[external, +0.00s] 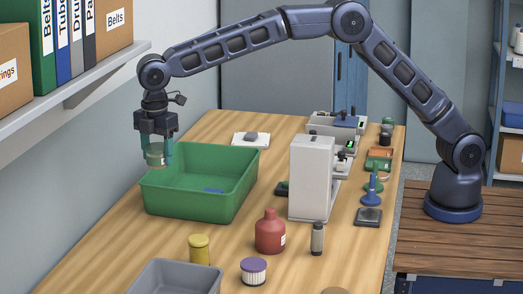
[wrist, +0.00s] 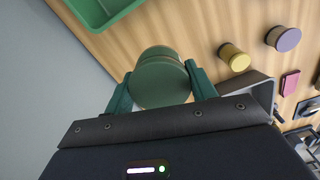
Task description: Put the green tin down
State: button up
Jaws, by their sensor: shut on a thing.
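My gripper (external: 156,160) is shut on the green tin (external: 155,149) and holds it up in the air. In the external view the tin overlaps the far left corner of the green tray (external: 200,207); how high it is cannot be told. In the wrist view the round green tin (wrist: 162,82) sits between the two green fingers of my gripper (wrist: 160,85), with wooden table behind it. Part of the green tray shows at that view's top left (wrist: 108,16).
A red bottle (external: 270,234), a yellow tin (external: 199,250), a purple-lidded jar (external: 254,272) and a grey bin (external: 172,281) stand on the near table. A grey-white upright box (external: 311,180) stands right of the tray. A shelf (external: 80,85) juts out at left.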

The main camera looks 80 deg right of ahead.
aim_at(212, 249)
jog(key=s+a+n, duration=0.3)
jog(key=s+a, duration=0.1)
jog(key=s, duration=1.1)
jog(key=f, duration=1.9)
jog(key=shift+d+f, duration=0.2)
jog(key=shift+f, duration=0.15)
jog(key=o, duration=1)
jog(key=shift+f, duration=0.1)
jog(key=shift+o, duration=0.3)
notch_tip(212, 249, up, 12)
